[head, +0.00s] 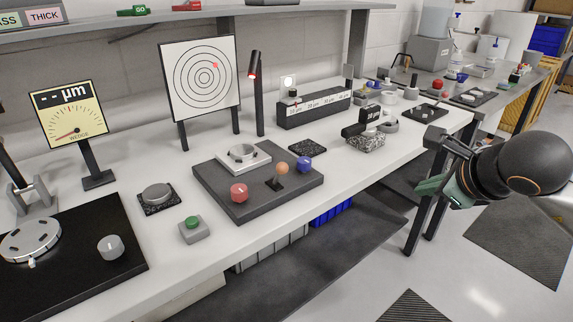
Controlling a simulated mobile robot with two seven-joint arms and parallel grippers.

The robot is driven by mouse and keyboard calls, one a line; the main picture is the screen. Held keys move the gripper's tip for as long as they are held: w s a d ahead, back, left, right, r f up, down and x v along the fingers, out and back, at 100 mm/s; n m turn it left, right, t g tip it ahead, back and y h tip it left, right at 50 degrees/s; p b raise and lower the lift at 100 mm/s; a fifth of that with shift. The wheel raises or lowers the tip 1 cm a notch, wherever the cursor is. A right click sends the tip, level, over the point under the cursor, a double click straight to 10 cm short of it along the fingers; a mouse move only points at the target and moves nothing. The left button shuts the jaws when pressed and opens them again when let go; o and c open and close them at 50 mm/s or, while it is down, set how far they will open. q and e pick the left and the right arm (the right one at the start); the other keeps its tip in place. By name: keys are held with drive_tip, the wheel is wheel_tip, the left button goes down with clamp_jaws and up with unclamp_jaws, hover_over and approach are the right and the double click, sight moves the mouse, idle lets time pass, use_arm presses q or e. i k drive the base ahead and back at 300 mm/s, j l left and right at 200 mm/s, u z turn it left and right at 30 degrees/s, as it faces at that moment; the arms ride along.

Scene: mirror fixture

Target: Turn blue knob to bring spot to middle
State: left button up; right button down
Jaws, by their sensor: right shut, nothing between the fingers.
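The blue knob (305,164) sits at the right corner of the dark fixture plate (236,193) on the bench. A red knob (239,192) is on the plate's front left part, and an orange-topped lever (281,169) stands between the two knobs. My right gripper (428,186) is shut and empty, off the bench's front edge, well right of the blue knob. My left gripper is not in view.
A dark lamp post (257,95) stands right of the board. A rail with labelled gauges (314,107) and a speckled block (365,141) lie further right. A green button (192,229) is in front of the plate. A yellow meter (70,117) stands left.

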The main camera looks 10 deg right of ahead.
sight(303, 164)
drive_tip(key=i+l+u, duration=0.2)
drive_tip(key=u, duration=0.25)
drive_tip(key=i+l+u, duration=0.2)
drive_tip(key=u, duration=0.25)
drive_tip(key=l, duration=0.1)
